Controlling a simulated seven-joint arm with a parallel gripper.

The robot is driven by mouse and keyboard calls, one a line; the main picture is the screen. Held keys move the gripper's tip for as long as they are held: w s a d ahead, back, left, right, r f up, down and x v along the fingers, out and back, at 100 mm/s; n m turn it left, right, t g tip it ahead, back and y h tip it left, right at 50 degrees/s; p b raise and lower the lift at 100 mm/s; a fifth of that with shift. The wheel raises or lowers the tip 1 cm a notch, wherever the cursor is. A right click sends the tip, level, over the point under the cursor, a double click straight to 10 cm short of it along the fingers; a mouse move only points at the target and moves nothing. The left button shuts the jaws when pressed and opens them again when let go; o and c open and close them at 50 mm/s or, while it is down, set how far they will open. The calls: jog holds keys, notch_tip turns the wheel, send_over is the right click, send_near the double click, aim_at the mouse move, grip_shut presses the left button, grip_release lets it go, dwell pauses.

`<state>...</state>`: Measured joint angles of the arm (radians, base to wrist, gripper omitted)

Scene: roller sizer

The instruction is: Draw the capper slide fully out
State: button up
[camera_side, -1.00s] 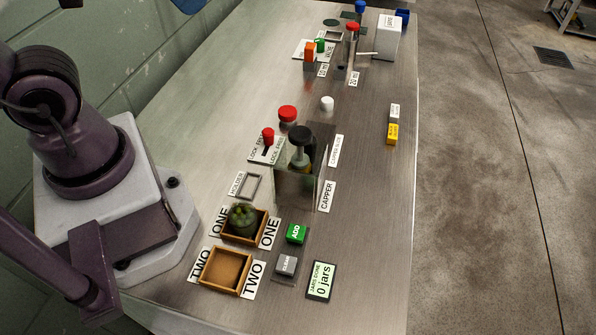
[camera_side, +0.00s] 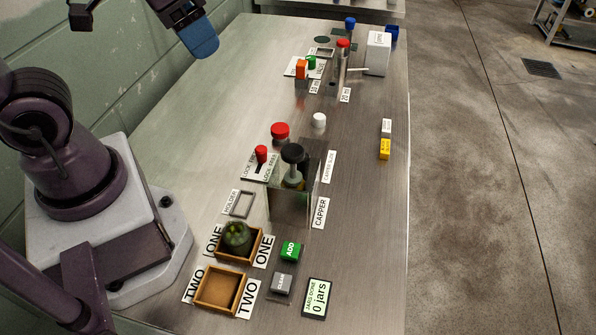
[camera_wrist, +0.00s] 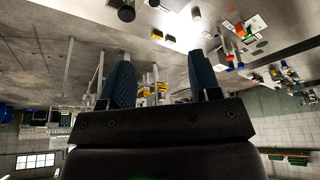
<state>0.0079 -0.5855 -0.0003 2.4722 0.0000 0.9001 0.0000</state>
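The capper (camera_side: 288,207) is a box-like metal and clear stand at mid-table, beside its CAPPER label (camera_side: 320,212). A black round knob (camera_side: 292,153) stands on top of it, with a jar-like shape below. A red-topped lever (camera_side: 261,154) stands on a LOCK plate behind it to the left. A larger red knob (camera_side: 280,131) is just beyond. I cannot tell which part is the slide's handle. My gripper (camera_side: 200,38) is high at the upper left, away from the capper. In the wrist view its blue fingers (camera_wrist: 162,55) are apart with nothing between them.
Tray ONE (camera_side: 238,256) holds a green-filled jar; tray TWO (camera_side: 217,308) is empty. An empty holder frame (camera_side: 241,204), a green ADD button (camera_side: 291,251) and a white cap (camera_side: 319,120) are nearby. The left rear tabletop is clear.

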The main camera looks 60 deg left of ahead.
jog(key=w+d+f+g, duration=0.3)
jog(key=w+f+g, duration=0.6)
jog(key=w+f, duration=1.1)
jog(key=shift+t, duration=0.3)
jog(key=x, duration=1.2)
jog(key=shift+s+a+r, duration=0.1)
jog(key=shift+s+a, duration=0.05)
jog(key=shift+a, duration=0.1)
